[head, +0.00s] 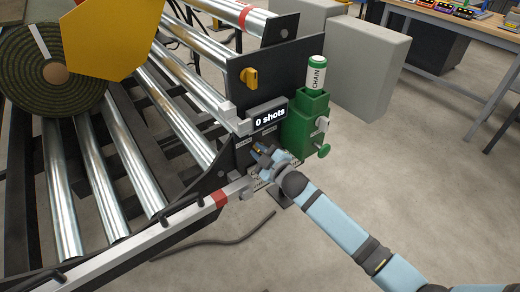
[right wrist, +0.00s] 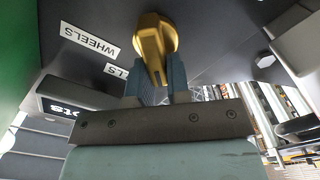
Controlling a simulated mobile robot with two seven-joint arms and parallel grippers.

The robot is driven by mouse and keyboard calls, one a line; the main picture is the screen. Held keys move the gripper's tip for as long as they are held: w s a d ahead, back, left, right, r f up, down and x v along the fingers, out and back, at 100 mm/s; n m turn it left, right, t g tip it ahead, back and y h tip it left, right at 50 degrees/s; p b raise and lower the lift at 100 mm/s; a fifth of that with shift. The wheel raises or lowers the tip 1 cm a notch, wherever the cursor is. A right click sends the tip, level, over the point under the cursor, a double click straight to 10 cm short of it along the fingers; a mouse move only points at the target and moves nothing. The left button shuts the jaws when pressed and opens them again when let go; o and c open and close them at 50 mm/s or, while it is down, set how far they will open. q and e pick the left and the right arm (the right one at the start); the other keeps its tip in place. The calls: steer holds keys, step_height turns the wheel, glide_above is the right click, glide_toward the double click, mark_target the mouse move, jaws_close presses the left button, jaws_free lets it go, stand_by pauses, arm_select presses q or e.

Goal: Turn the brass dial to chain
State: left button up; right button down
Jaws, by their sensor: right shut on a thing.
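The brass dial (right wrist: 152,40) sits on a dark panel in the right wrist view, its grip bar between my fingers. My right gripper (right wrist: 157,78) is shut on this bar. In the head view my right gripper (head: 263,153) is at the dark panel below the "0 shots" display (head: 270,118) and hides most of the dial. A white label reading "WHEELS" (right wrist: 89,39) is left of the dial in the wrist view. A second label (right wrist: 116,71), partly hidden, ends in S. I cannot read a "chain" mark on the panel. My left gripper is not in view.
A green unit (head: 306,125) holding a green-capped cartridge marked CHAIN (head: 317,75) stands close by my right gripper. The roller conveyor (head: 147,140) with a turf roll (head: 50,75) fills the left. Floor is open at lower right.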

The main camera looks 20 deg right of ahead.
stand_by(0.3)
steer(key=c, duration=1.1)
jaws_free()
arm_select(q)
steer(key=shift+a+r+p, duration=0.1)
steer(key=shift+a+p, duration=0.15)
steer(key=shift+p, duration=0.9)
arm_select(e)
steer(key=v, duration=1.3)
steer(key=shift+s+d, duration=0.1)
steer(key=shift+s, duration=0.3)
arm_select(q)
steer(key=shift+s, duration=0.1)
